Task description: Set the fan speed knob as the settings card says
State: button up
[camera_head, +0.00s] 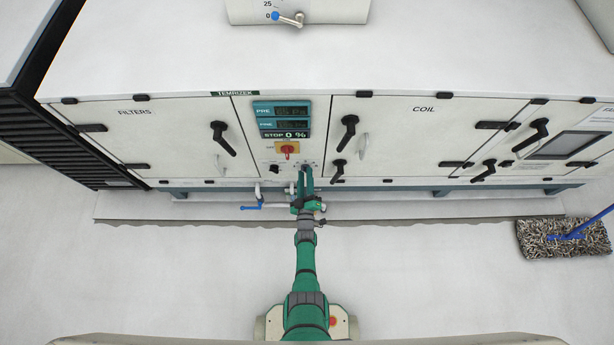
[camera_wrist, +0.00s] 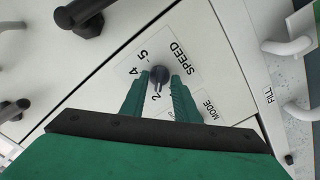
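The dark fan speed knob (camera_wrist: 159,75) sits on the panel beside the word SPEED in the wrist view, with the numbers 2, 4 and 5 legible around it. My gripper (camera_wrist: 159,82) has one green finger on each side of the knob, with a narrow gap showing, so it looks open around it. The knob's ridge seems to run down the picture, near the 2; its exact setting is unclear. In the head view my gripper (camera_head: 306,170) is at the lower control panel and hides the knob.
The display (camera_head: 283,120) reads STOP 0 %. A red and yellow switch (camera_head: 288,149) is just above my gripper. A MODE label (camera_wrist: 206,106) is close to the right finger. Black door handles (camera_head: 338,171) stick out nearby. A mop (camera_head: 562,236) lies at right.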

jog(key=shift+s, duration=0.1)
jog(key=s, duration=1)
jog(key=shift+s, duration=0.35)
jog(key=s+r+m+g, duration=0.1)
jog(key=s+r+m, duration=0.1)
jog(key=s+r, duration=0.55)
jog(key=s+r+m, duration=0.2)
jog(key=s+r, duration=0.3)
jog(key=s, duration=0.5)
jog(key=s+r+m, duration=0.2)
jog(key=s+r, duration=0.2)
jog(key=r, duration=0.8)
jog(key=s+r+m+g, duration=0.1)
jog(key=s+r+m, duration=0.2)
jog(key=r, duration=0.9)
jog(key=shift+s+d+r+g, duration=0.25)
jog(key=shift+s+d+g, duration=0.05)
jog(key=shift+s, duration=0.8)
